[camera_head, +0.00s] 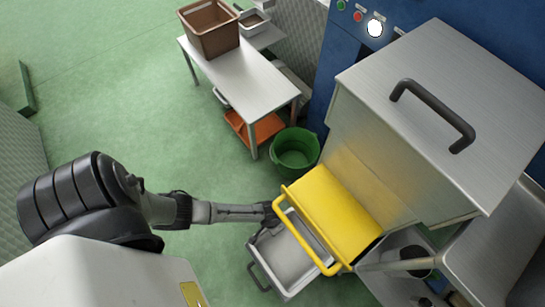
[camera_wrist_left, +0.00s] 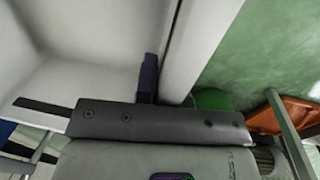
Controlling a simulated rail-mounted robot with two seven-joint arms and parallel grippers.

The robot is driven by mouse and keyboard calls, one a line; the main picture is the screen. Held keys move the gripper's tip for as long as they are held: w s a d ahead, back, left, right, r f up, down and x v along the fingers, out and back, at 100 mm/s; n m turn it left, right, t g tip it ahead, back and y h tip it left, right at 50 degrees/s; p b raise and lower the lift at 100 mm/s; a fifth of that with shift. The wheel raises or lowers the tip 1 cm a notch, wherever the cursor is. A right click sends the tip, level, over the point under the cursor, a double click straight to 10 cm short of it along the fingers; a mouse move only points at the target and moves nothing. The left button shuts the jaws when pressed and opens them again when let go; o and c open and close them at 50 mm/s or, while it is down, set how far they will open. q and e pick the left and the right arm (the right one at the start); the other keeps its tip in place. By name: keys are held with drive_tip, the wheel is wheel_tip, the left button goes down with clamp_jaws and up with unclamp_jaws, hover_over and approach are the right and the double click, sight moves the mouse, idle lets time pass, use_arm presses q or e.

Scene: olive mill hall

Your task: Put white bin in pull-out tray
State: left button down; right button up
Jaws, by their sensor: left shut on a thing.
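The white bin (camera_head: 283,256) is below and beside the yellow bar at the front of the steel machine, its inside looking empty. It fills the left part of the left wrist view (camera_wrist_left: 75,55). My left gripper (camera_head: 271,213) is shut on its upper wall; in the left wrist view one dark finger (camera_wrist_left: 148,80) is inside the bin against the wall. The pull-out tray seems to be the metal piece with a dark handle (camera_head: 257,279) at the bin's lower left. I cannot tell whether the bin rests in it or hangs above. My right gripper is out of view.
A yellow flap with a bar handle (camera_head: 335,210) is right beside the bin. A green bucket (camera_head: 294,150) stands behind. A steel table (camera_head: 240,75) holds a brown crate (camera_head: 209,28); an orange crate (camera_head: 262,128) is below. Green floor left is clear.

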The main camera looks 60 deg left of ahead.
use_arm(q)
drive_tip(key=c, duration=1.2)
unclamp_jaws()
drive_tip(key=r+p, duration=0.2)
drive_tip(key=r, duration=0.1)
drive_tip(key=r+p, duration=0.3)
drive_tip(key=r, duration=0.1)
drive_tip(key=a+r+p, duration=0.1)
drive_tip(key=r+p, duration=0.1)
drive_tip(key=r, duration=0.1)
drive_tip(key=shift+r, duration=0.2)
drive_tip(key=shift+a+r+p, duration=0.2)
drive_tip(key=shift+r+p, duration=0.45)
drive_tip(key=shift+r, duration=0.25)
